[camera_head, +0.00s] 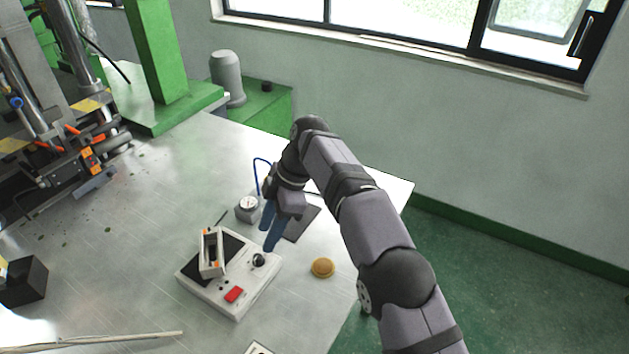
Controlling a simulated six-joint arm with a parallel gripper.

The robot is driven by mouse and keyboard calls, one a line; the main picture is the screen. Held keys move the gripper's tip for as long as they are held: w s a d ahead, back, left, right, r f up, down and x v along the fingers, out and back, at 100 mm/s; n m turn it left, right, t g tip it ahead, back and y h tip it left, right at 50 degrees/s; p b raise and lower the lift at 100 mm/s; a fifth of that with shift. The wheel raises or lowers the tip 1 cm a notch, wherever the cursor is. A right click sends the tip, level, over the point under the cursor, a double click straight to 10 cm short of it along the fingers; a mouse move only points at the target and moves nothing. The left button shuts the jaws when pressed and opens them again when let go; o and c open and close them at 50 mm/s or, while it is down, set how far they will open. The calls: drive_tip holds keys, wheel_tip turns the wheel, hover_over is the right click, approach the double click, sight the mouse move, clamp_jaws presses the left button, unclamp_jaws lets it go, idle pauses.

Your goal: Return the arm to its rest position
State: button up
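My arm reaches in from the lower right, bent at the elbow, over the right part of the metal table (150,200). My gripper (267,238) points down and left, with two blue fingers. The fingers look apart, and nothing shows between them. It hangs above the table between the round gauge (248,204) and the white control box (232,293). Part of a dark flat plate (302,222) shows behind the gripper.
A grey frame-shaped part (211,252) stands on the control box's dark pad. A yellow disc (323,267) lies right of the box. A green press (150,50) with machinery fills the upper left. A black block (24,281) and pale rods (110,340) lie left. Floor at right is clear.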

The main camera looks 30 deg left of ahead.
drive_tip(key=w+d+m+t, duration=0.1)
drive_tip(key=w+d+m, duration=0.3)
drive_tip(key=d, duration=0.5)
drive_tip(key=w+d+m+t+h, duration=0.1)
drive_tip(key=w+d+m, duration=0.1)
drive_tip(key=d+m, duration=0.5)
drive_tip(key=w+d+m+t, duration=0.1)
drive_tip(key=w+d+m, duration=0.2)
drive_tip(key=d, duration=0.8)
drive_tip(key=s+d+f+m+h, duration=0.1)
drive_tip(key=s+d+f+m, duration=0.2)
drive_tip(key=d, duration=0.9)
drive_tip(key=s+d+f+m+h, duration=0.1)
drive_tip(key=s+d+f+m, duration=0.2)
drive_tip(key=s+d+m, duration=0.7)
drive_tip(key=shift+s+d+f+p, duration=0.2)
drive_tip(key=shift+s+d+p, duration=0.25)
drive_tip(key=shift+s+d, duration=1.05)
drive_tip(key=shift+s+a, duration=0.45)
